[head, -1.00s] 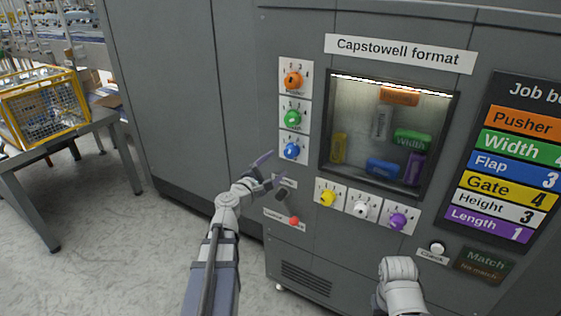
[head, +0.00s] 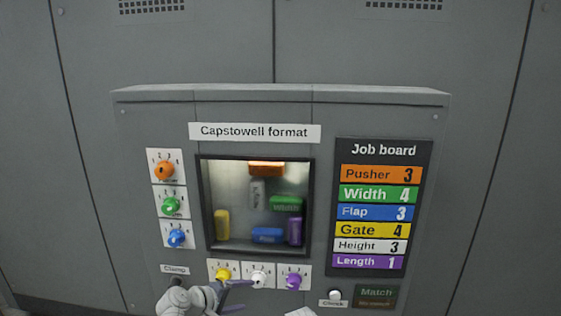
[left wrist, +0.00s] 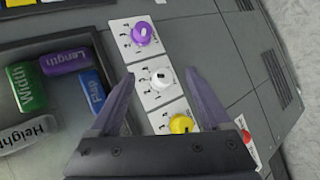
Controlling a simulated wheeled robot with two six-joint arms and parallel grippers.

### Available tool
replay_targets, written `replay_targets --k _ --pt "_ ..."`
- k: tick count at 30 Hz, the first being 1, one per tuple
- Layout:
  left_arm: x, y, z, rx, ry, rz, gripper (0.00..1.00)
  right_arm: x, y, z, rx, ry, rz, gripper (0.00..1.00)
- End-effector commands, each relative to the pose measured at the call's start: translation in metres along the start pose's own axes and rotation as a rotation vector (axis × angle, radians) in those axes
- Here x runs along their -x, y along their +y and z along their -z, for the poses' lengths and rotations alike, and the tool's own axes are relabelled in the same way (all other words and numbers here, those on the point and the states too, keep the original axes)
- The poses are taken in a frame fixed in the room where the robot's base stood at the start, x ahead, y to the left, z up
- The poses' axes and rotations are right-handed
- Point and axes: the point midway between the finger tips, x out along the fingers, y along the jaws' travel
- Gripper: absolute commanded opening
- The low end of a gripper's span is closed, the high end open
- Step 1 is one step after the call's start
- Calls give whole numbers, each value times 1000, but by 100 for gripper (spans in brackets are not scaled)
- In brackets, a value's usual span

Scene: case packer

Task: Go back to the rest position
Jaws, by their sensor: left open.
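My left gripper (head: 246,295) is at the bottom of the head view, just below the yellow knob (head: 223,274) and white knob (head: 258,277). In the left wrist view its two fingers (left wrist: 160,76) are spread apart with nothing held. The white knob (left wrist: 161,78) shows between the fingertips, the yellow knob (left wrist: 181,124) by the right finger and the purple knob (left wrist: 143,33) beyond. I cannot tell the exact gap to the panel. My right gripper is not visible; only a pale bit of my arm shows at the bottom edge.
The Capstowell format panel (head: 125,140) stands ahead with a window (head: 231,170) of coloured blocks. Orange (head: 164,170), green (head: 171,205) and blue (head: 176,238) knobs run down its left. The job board (head: 382,275) and check button (head: 335,295) are at right.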

Motion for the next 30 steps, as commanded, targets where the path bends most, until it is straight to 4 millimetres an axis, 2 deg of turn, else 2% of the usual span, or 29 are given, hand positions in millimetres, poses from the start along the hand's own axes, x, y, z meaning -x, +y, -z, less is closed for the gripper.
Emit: replay_targets --k 1,3,6,9,13,17,30 --pt "-5 -2 -40 -141 -86 112 81 16 2 -1 0 0 0 50" --pt "-7 -21 -83 -337 -195 276 81 27 3 -2 0 0 0 50" --pt "4 -48 -127 -591 -338 495 81 40 4 -2 0 0 0 50" --pt "24 -68 -152 -793 -449 685 81 51 5 -3 0 0 0 50" --pt "50 -81 -165 -970 -544 869 81 60 6 -4 0 0 0 50" --pt "65 -86 -168 -1056 -588 973 81 63 6 -4 0 0 0 50" --pt "69 -88 -167 -1078 -598 1004 81 63 6 -4 0 0 0 50"
